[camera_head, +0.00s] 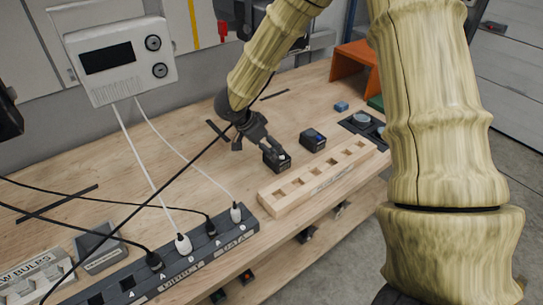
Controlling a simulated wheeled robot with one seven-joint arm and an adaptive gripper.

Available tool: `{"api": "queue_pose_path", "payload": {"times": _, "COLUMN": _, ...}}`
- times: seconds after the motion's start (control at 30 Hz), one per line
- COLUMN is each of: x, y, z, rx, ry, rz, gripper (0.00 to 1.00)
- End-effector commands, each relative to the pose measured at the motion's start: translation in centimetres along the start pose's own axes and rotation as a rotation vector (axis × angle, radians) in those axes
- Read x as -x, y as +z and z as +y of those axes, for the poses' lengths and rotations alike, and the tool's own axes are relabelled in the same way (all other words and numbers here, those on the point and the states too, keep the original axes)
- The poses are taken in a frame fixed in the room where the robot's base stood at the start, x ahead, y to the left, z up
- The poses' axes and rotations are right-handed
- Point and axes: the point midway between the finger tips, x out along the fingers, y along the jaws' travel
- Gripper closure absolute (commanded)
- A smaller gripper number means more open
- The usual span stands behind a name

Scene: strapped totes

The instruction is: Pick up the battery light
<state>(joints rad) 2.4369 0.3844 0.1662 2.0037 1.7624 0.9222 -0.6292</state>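My gripper (259,141) is low over the wooden workbench, pointing down. Its fingers are at a small black block (277,160) with a light mark on top, and partly cover it. I cannot tell whether they touch or grip it. A second black block (313,140) with a bluish top stands apart to the right. Neither block can be told for certain as the battery light. A small blue item (341,106) lies farther back.
A wooden rack (270,204) with a row of square holes lies in front of the gripper. A power strip (137,290) with several plugs and cables lies front left. A dark tray (346,123) with round items sits at right. An orange stand (355,60) is behind.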

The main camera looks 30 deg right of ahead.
Motion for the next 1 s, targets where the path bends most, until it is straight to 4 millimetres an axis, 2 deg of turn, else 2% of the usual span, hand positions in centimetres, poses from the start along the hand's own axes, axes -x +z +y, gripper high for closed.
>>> {"api": "queue_pose_path", "payload": {"times": 0.2, "x": -3.4, "y": 0.2, "z": -1.4, "rx": 0.007, "ry": 0.013, "rz": 0.001, "gripper": 0.00}}
{"api": "queue_pose_path", "payload": {"times": 0.33, "x": -4.6, "y": 0.4, "z": -2.1, "rx": 0.012, "ry": 0.019, "rz": 0.001, "gripper": 0.00}}
{"api": "queue_pose_path", "payload": {"times": 0.6, "x": -7.8, "y": 0.2, "z": -1.2, "rx": 0.010, "ry": 0.020, "rz": 0.001, "gripper": 0.00}}
{"api": "queue_pose_path", "payload": {"times": 0.8, "x": -9.3, "y": 0.3, "z": -1.5, "rx": 0.010, "ry": 0.020, "rz": 0.000, "gripper": 0.00}}
{"api": "queue_pose_path", "payload": {"times": 1.0, "x": -9.6, "y": 0.4, "z": -1.6, "rx": 0.011, "ry": 0.021, "rz": 0.000, "gripper": 0.00}}
